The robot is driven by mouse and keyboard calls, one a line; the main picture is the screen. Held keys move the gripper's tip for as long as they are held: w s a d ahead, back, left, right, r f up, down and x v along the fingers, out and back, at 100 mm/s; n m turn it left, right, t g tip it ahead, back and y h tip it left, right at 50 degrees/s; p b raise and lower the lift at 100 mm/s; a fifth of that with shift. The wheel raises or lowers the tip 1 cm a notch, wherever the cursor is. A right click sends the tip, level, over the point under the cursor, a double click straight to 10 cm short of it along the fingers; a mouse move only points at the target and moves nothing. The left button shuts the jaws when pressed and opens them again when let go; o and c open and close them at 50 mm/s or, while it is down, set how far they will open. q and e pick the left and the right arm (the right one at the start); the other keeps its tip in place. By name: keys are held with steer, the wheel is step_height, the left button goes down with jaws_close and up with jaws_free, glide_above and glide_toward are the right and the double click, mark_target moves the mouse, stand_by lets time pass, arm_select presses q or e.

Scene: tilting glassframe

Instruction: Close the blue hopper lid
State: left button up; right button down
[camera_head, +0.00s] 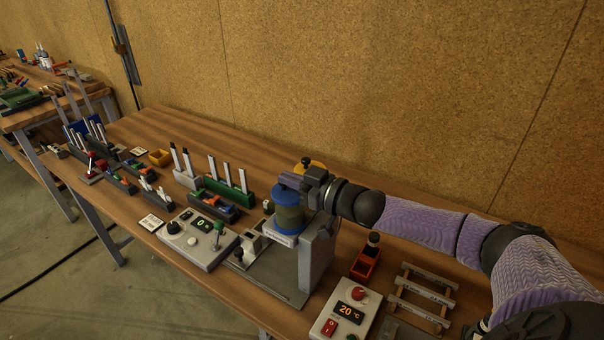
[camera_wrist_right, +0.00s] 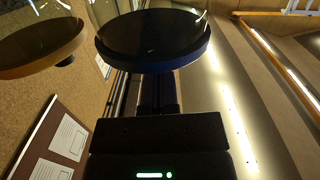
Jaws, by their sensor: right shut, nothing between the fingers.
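The blue hopper (camera_head: 287,218) has a see-through body and a blue round top, and stands on the grey machine on the bench. Its blue lid (camera_head: 284,194) looks roughly level over the body in the head view; I cannot tell whether it is fully seated. My right gripper (camera_head: 290,181) is shut and empty at the lid's top, hiding part of it. In the right wrist view a dark disc with a blue rim (camera_wrist_right: 152,60) lies just beyond the fingers (camera_wrist_right: 158,92); contact is unclear. My left gripper is not in view.
A yellow-topped hopper (camera_head: 314,165) stands just behind. A control box (camera_head: 197,238) is to the left. A red bin (camera_head: 365,262), a temperature box (camera_head: 345,314) and a small rack (camera_head: 420,295) are to the right. The cork wall (camera_head: 380,80) is behind the bench.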

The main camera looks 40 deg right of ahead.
mark_target(290, 194)
step_height(290, 194, up, 5)
steer(key=p, duration=0.5)
steer(key=shift+a+r, duration=0.1)
steer(key=shift+a, duration=0.05)
steer(key=shift+s+d+f+b, duration=0.25)
steer(key=shift+s+f, duration=0.05)
steer(key=shift+s, duration=0.25)
steer(key=shift+s+d+f+b, duration=0.2)
steer(key=shift+s+d+f, duration=0.05)
steer(key=shift+s, duration=0.3)
steer(key=r+p+v, duration=0.1)
steer(key=p+v, duration=0.1)
steer(key=v, duration=0.5)
steer(key=shift+s+r+p, duration=0.3)
steer(key=shift+p, duration=0.05)
steer(key=shift+d, duration=0.1)
